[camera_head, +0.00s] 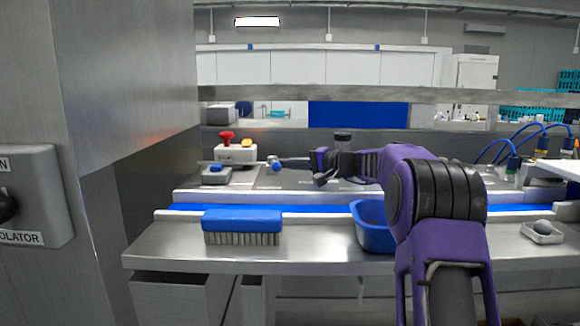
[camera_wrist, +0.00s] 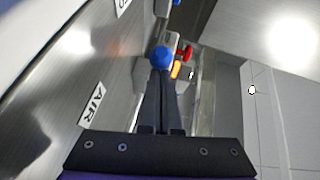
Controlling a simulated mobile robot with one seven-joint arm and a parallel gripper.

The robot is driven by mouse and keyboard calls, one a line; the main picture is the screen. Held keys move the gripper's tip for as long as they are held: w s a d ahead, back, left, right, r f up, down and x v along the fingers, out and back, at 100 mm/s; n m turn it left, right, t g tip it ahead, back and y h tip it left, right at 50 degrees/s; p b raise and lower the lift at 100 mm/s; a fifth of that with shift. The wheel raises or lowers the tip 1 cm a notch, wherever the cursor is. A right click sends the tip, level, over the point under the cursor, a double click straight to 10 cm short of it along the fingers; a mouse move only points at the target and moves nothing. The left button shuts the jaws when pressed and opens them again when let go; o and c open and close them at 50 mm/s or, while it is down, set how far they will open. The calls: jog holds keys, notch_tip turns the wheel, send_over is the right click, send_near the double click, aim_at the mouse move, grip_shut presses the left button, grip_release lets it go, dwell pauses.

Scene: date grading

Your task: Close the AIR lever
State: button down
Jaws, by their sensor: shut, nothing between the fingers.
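A blue ball knob (camera_head: 277,167), likely the AIR lever's, sits over the bench just left of my gripper (camera_head: 287,162). In the wrist view the blue knob (camera_wrist: 161,57) is right at the tips of my gripper (camera_wrist: 160,75). The fingers are together and hold nothing; I cannot tell whether they touch the knob. An AIR label (camera_wrist: 92,104) is on the metal surface at left in the wrist view. The lever's shaft is mostly hidden, so its angle is unclear.
A white box (camera_head: 236,155) with a red mushroom button (camera_head: 226,137) and an orange button stands behind the knob. A grey box (camera_head: 216,176) with a blue button is nearby. A blue brush (camera_head: 242,222) and a blue bin (camera_head: 374,236) are in front.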

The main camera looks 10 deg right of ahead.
jog(key=shift+s+a+f+b, duration=0.3)
jog(key=shift+a+b, duration=0.3)
jog(key=shift+b, duration=0.25)
jog(key=shift+a+r, duration=0.2)
jog(key=shift+a, duration=0.15)
jog(key=shift+s+f, duration=0.1)
